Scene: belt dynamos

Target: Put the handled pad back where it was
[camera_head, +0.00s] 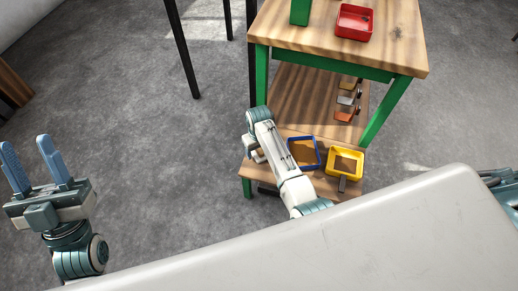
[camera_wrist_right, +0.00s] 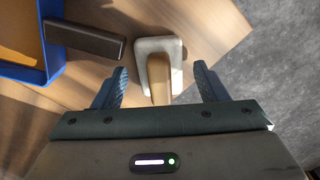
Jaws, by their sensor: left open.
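The handled pad (camera_wrist_right: 158,65) is a pale grey block with a tan handle. In the right wrist view it rests on the wooden surface near its edge. My right gripper (camera_wrist_right: 160,72) is open, one finger on each side of the handle, with gaps visible on both sides. In the head view my right arm reaches down to the lower shelf (camera_head: 247,168), and its fingers and the pad are mostly hidden there. My left gripper (camera_head: 26,142) is open and empty over the floor at the far left.
A blue-rimmed bin (camera_head: 304,153) and a yellow bin (camera_head: 345,162) stand on the lower shelf. A dark bar (camera_wrist_right: 84,41) lies beside the blue bin, near the pad. Several small tools (camera_head: 348,100) are on the shelf behind. A red bin (camera_head: 354,22) is on top.

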